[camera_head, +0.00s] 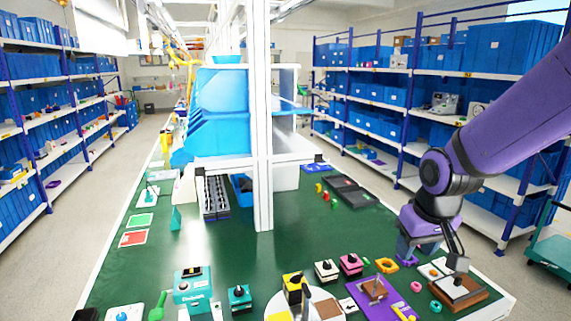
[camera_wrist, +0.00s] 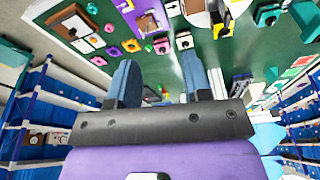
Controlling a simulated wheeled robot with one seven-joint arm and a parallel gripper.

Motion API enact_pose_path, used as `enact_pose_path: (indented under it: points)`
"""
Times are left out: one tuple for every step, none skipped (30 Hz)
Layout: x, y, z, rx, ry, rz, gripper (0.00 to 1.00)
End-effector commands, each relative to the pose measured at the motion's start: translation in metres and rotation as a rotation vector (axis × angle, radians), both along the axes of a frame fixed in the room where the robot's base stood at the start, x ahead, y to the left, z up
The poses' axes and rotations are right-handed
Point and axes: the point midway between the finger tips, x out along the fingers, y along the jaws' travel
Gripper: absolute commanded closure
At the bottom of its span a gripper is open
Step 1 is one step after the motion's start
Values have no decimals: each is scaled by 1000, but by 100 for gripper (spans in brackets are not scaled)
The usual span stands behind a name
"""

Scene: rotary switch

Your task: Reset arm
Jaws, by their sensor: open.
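My purple arm comes in from the right in the head view and bends down at a dark wrist joint. My gripper (camera_head: 425,245) hangs over the right part of the green table, with no object visibly held. In the wrist view my gripper (camera_wrist: 160,75) shows two blue-grey fingers spread well apart, with an empty gap between them. Small knob switches stand on the table: a yellow and black one (camera_head: 295,287), a white one (camera_head: 326,269), a pink one (camera_head: 351,264) and a teal one (camera_head: 240,297). Their knob settings are too small to read.
A wooden block (camera_head: 460,293) with a lever lies below my gripper, beside a purple board (camera_head: 375,296). A white post (camera_head: 262,150) and blue bins (camera_head: 222,110) stand at the table's middle. Shelves line both sides.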

Motion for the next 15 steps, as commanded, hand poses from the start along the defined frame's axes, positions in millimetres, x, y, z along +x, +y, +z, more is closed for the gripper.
enact_pose_path:
  points:
    - [-7,-5,16,3,-24,-11,55]
    - [-12,-7,24,5,-32,-18,55]
    - [-18,-11,33,7,-44,-26,55]
    - [-23,-13,40,8,-52,-32,55]
    - [-29,-15,47,9,-61,-37,55]
    - [-36,-18,57,11,-72,-46,55]
    - [-41,-20,63,12,-81,-52,55]
    - [-47,-23,69,13,-90,-58,55]
    - [-55,-26,78,15,-101,-66,55]
    - [-61,-28,84,16,-110,-71,55]
    - [-67,-30,89,17,-119,-77,55]
    - [-75,-32,97,19,-131,-84,55]
    - [-82,-34,102,20,-138,-90,55]
    - [-88,-36,107,21,-148,-96,55]
    - [-97,-38,113,23,-159,-105,55]
